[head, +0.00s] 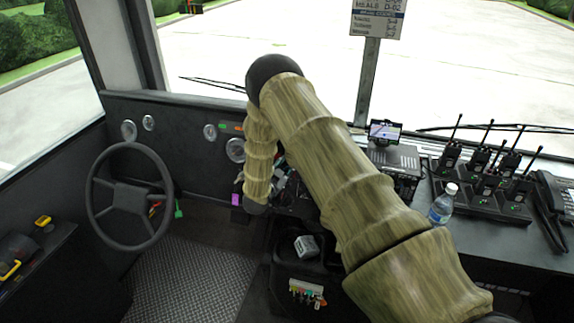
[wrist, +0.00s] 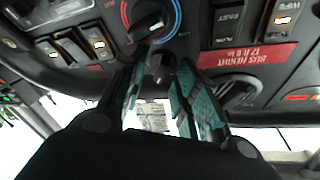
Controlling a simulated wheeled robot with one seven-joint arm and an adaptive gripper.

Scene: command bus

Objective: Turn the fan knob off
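In the wrist view a dark panel fills the top. A black knob (wrist: 146,18) with a red and blue arc around it is at top centre. A smaller dark knob (wrist: 162,66) shows between my fingers, and another dark knob (wrist: 238,90) is below a red label at right. I cannot tell which one is the fan knob. My gripper (wrist: 158,78) is open, with its teal-padded fingers apart, close below the arc-marked knob. I see no finger clearly touching a knob. In the head view my arm hides most of the gripper and the panel there.
The steering wheel (head: 130,197) is at left. A water bottle (head: 442,204) and a charger rack with several radios (head: 487,188) stand on the right dashboard. A small screen (head: 384,132) is behind my arm. Rocker switches (wrist: 75,48) flank the knobs.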

